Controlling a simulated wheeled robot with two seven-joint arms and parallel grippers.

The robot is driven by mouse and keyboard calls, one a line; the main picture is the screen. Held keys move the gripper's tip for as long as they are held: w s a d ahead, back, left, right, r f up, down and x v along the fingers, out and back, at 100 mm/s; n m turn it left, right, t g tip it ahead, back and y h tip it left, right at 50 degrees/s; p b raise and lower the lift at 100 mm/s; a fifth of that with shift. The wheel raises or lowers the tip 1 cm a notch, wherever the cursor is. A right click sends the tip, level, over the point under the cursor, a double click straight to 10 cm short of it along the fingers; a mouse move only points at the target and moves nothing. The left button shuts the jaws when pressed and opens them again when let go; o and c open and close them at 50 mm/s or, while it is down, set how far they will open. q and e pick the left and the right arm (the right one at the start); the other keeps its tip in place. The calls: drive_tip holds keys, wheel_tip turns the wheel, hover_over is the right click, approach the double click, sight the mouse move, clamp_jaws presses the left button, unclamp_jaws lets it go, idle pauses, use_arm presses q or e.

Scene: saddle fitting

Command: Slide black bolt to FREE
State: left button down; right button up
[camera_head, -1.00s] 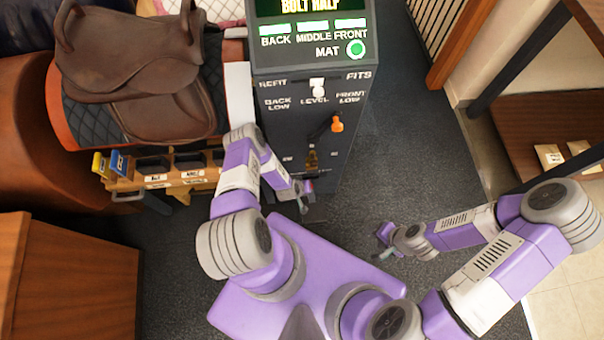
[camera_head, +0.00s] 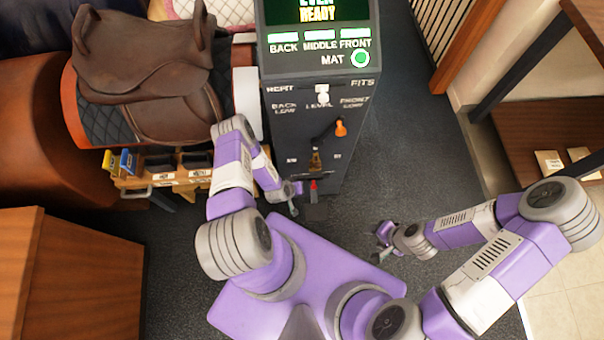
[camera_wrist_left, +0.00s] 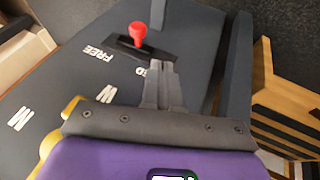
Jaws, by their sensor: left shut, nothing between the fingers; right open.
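A red knob (camera_wrist_left: 138,34) stands up from a dark slotted plate (camera_wrist_left: 160,50) in the left wrist view. Its base is left of the slot's middle, toward the white FREE label (camera_wrist_left: 97,53). No separate black bolt can be made out. My left gripper (camera_wrist_left: 163,68) is shut and empty, just beside the slot and apart from the knob. The red knob also shows low on the machine in the head view (camera_head: 313,185), right of the left gripper (camera_head: 294,197). My right gripper (camera_head: 383,236) is open, away from the machine.
A brown saddle (camera_head: 150,75) and a wooden rack (camera_head: 180,178) are at left. The floor right of the machine is clear.

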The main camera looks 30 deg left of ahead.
use_arm(q)
drive_tip(key=p+v, duration=0.1)
drive_tip(key=v, duration=0.4)
idle(0.5)
